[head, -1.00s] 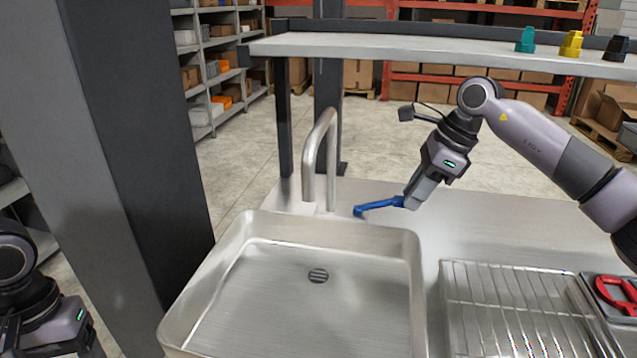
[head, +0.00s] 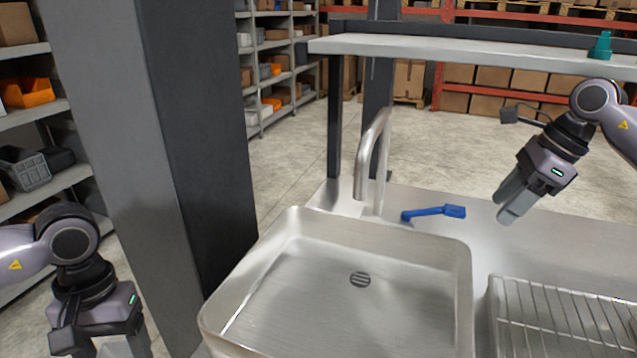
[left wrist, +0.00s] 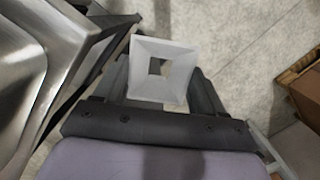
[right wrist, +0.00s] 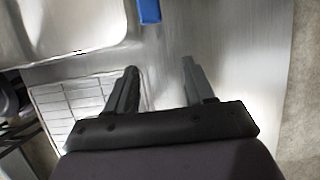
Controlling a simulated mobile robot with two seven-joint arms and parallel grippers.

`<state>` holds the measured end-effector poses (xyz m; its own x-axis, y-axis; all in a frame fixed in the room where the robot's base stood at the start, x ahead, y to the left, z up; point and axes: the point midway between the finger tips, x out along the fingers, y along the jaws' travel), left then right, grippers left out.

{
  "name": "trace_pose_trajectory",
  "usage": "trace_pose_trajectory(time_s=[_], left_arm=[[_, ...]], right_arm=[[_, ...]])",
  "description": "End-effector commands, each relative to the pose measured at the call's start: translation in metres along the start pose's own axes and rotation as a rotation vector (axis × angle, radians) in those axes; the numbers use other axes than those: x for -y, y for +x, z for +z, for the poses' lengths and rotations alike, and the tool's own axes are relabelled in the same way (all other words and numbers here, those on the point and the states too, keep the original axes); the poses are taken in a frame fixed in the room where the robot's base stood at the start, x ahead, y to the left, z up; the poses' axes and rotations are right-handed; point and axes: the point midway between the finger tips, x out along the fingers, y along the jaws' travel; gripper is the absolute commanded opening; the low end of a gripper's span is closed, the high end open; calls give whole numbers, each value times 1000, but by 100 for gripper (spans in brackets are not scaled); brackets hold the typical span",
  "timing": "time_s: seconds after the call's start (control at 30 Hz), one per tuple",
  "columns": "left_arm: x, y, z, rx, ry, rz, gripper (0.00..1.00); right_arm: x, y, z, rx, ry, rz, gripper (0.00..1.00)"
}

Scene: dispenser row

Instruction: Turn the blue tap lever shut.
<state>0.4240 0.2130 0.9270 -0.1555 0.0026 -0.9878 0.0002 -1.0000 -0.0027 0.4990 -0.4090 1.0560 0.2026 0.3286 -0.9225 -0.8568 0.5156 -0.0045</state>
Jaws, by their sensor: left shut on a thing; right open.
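The blue tap lever (head: 433,212) lies low over the counter, just right of the foot of the steel tap (head: 374,165). It points right, with its broad end outward. My right gripper (head: 506,207) is open and empty, to the right of the lever and apart from it. In the right wrist view the lever end (right wrist: 149,10) shows at the top edge, beyond the open fingers (right wrist: 160,76). My left gripper (left wrist: 166,85) is shut on a pale square funnel-like piece (left wrist: 152,50) with a square hole. In the head view the left fingertips are cut off at the bottom.
The steel sink (head: 330,305) lies in front of the tap. A wire rack (head: 560,315) is to its right. A shelf (head: 470,55) with a teal knob-like piece (head: 601,46) spans behind. A dark pillar (head: 150,150) stands left.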

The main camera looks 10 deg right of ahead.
Motion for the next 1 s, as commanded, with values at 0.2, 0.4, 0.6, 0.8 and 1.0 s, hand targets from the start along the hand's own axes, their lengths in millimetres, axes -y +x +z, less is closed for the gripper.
trace_pose_trajectory(time_s=[0.2,0.4,0.6,0.8,1.0], left_arm=[[0,10,-2,0,0,0,38],[0,12,-2,0,0,0,38],[0,12,-2,0,0,0,38],[0,12,-2,0,0,0,38],[0,12,-2,0,0,0,38]], right_arm=[[-1,-15,-41,-1,3,0,53],[-1,-23,-56,0,0,1,53],[-1,-24,-58,0,-1,1,53],[-1,-24,-58,0,-1,1,53],[-1,-24,-58,0,-1,1,53]])
